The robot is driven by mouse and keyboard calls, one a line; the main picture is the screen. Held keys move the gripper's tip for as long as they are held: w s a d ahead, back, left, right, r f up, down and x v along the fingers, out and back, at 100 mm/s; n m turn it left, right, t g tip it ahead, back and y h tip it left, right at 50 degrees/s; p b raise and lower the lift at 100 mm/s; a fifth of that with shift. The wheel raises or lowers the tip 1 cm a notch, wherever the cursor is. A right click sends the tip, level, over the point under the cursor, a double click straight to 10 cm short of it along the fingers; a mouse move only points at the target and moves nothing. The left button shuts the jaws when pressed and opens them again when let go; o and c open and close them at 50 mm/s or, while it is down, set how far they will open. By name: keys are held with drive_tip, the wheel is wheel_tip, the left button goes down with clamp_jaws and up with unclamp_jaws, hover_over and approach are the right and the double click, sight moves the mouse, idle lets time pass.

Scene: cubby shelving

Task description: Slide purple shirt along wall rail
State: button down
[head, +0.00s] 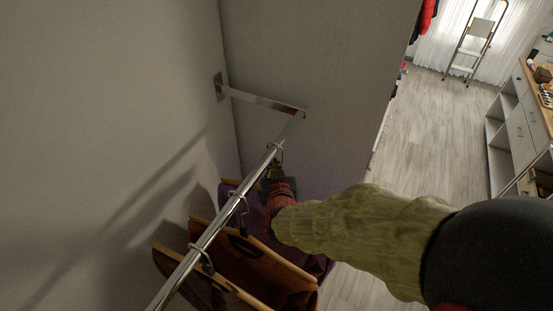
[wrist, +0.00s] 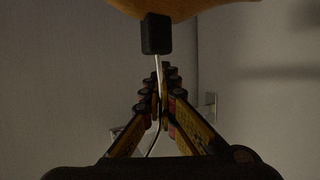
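The purple shirt (head: 258,222) hangs on a wooden hanger from the chrome wall rail (head: 222,220), near the rail's far end. It is partly hidden behind my arm and the brown garments. The purple shirt's hanger hook (head: 277,147) loops over the rail. My gripper (head: 272,178) is at this hook, just under the rail. In the wrist view, the two fingers of my gripper (wrist: 160,95) come together on either side of the thin metal hook (wrist: 158,72), below its black collar (wrist: 156,34). The fingers look closed on it.
Brown garments (head: 240,262) on wooden hangers hang nearer along the rail. A bracket (head: 262,100) joins the far rail end to the wall. A grey panel (head: 320,70) stands beyond it. The floor (head: 435,130) to the right is open, with a drawer cabinet (head: 520,125) at the far right.

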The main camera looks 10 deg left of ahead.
drive_tip(key=shift+s+a+p, duration=0.15)
drive_tip(key=shift+s+a, duration=0.1)
drive_tip(key=shift+s, duration=0.4)
drive_tip(key=shift+s+a+p, duration=0.2)
drive_tip(key=shift+s, duration=0.4)
drive_tip(key=shift+s+a+p, duration=0.15)
drive_tip(key=shift+s+a, duration=0.1)
drive_tip(key=shift+s, duration=0.4)
drive_tip(key=c, duration=2)
unclamp_jaws()
drive_tip(key=shift+o, duration=0.2)
